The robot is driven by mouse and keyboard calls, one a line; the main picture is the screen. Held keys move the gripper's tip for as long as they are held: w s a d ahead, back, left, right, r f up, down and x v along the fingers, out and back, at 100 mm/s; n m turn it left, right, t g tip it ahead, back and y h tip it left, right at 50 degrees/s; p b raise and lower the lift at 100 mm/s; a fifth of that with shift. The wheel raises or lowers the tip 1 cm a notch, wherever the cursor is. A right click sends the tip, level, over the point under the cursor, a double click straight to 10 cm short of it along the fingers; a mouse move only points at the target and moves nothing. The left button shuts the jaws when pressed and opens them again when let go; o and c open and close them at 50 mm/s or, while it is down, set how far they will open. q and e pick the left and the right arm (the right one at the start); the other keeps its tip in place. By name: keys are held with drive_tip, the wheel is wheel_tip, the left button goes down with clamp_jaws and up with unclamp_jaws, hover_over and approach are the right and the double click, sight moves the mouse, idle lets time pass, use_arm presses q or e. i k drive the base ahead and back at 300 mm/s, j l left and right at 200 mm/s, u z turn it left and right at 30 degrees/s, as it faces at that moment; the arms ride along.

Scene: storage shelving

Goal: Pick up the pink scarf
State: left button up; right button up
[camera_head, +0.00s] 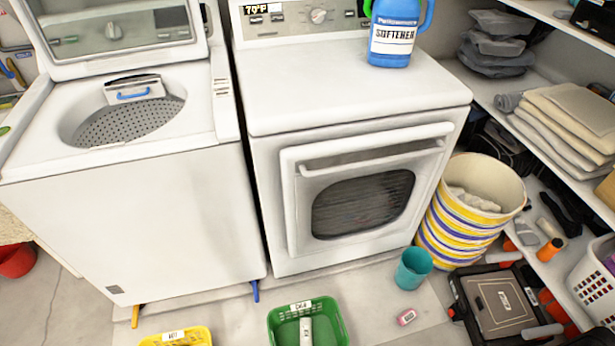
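I cannot make out a pink scarf in the head view. The only pink thing I see is a small pink object with a pale face (406,317), lying on the floor near the teal bucket; it looks stiff and block-like rather than like cloth. Neither of my grippers shows in the head view.
A washer (130,215) with its lid up and a front-door dryer (345,90) stand side by side. A blue softener jug (393,32) is on the dryer.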

sight(407, 316)
drive_tip(key=z, duration=1.25)
